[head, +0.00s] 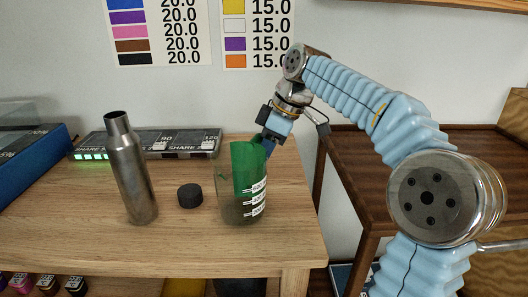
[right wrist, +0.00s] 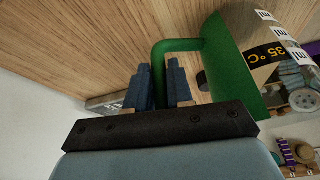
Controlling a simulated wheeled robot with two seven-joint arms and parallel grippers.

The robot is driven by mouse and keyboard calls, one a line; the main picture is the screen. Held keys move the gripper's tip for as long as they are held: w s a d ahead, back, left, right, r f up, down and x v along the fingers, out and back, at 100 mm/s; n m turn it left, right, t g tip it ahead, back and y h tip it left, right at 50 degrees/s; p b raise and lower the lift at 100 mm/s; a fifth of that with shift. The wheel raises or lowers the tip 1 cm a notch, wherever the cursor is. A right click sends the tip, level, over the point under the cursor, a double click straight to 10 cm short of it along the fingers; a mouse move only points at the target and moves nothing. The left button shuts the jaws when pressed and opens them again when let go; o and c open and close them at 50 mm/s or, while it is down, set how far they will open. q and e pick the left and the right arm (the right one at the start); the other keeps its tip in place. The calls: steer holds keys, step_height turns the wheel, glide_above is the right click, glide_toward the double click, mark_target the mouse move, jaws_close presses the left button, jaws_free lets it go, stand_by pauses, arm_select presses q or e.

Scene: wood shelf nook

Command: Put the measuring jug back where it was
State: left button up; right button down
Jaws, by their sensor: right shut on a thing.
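The measuring jug (head: 229,197) is see-through with a green part and white scale marks, and it is upright at the right part of the wooden table. In the right wrist view its green side (right wrist: 232,65) and green handle (right wrist: 178,44) show close up. My right gripper (head: 269,142) reaches in from behind the jug. Its two blue fingers (right wrist: 161,88) are shut on the handle, one on each side. I cannot tell whether the jug's base touches the table. My left gripper is not in view.
A steel bottle (head: 131,175) and a black round cap (head: 190,195) stand left of the jug. A long dark device (head: 165,141) with green lights lies behind them, and a blue box (head: 32,160) is at far left. The table top (head: 180,240) is clear in front. A dark wooden shelf (head: 350,160) stands right.

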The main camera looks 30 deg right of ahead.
steer(key=shift+f, duration=0.2)
steer(key=c, duration=1)
jaws_free()
steer(key=shift+d+r, duration=0.1)
steer(key=shift+r, duration=0.45)
steer(key=p+v, duration=0.3)
steer(key=v, duration=0.8)
steer(key=shift+s, duration=0.2)
steer(key=shift+d+r, duration=0.1)
